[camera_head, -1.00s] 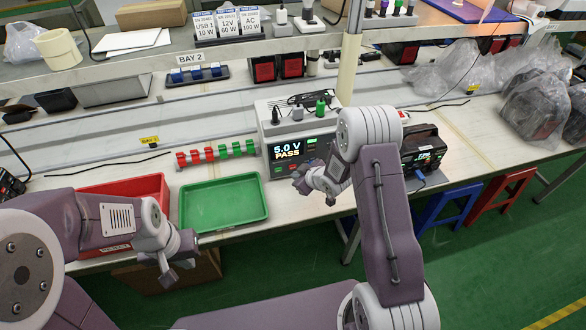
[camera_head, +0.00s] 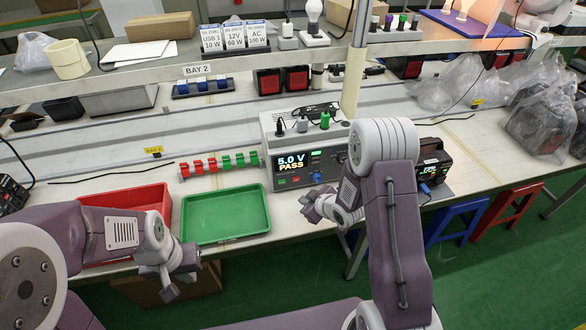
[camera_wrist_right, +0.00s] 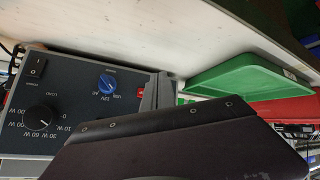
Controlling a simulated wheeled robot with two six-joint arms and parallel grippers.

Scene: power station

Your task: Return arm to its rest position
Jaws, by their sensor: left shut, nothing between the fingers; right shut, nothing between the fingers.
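My right gripper (camera_head: 314,209) is shut and empty in the head view, in front of the lower edge of the tester (camera_head: 300,160), whose screen reads "5.0 V PASS". In the right wrist view a grey finger (camera_wrist_right: 158,92) shows beside the tester's panel (camera_wrist_right: 70,95), which has a black knob and a blue dial. I cannot tell whether it touches the panel. My left gripper (camera_head: 170,288) is shut and empty, in front of the table edge below the green tray (camera_head: 225,238). My right arm hides part of the bench right of the tester.
The green tray is empty and also shows in the right wrist view (camera_wrist_right: 250,70). A red bin (camera_head: 125,199) stands left of it. A rack of red and green pieces (camera_head: 220,165) sits behind. A black device (camera_head: 432,165) is right of my right arm. Blue and red stools stand below.

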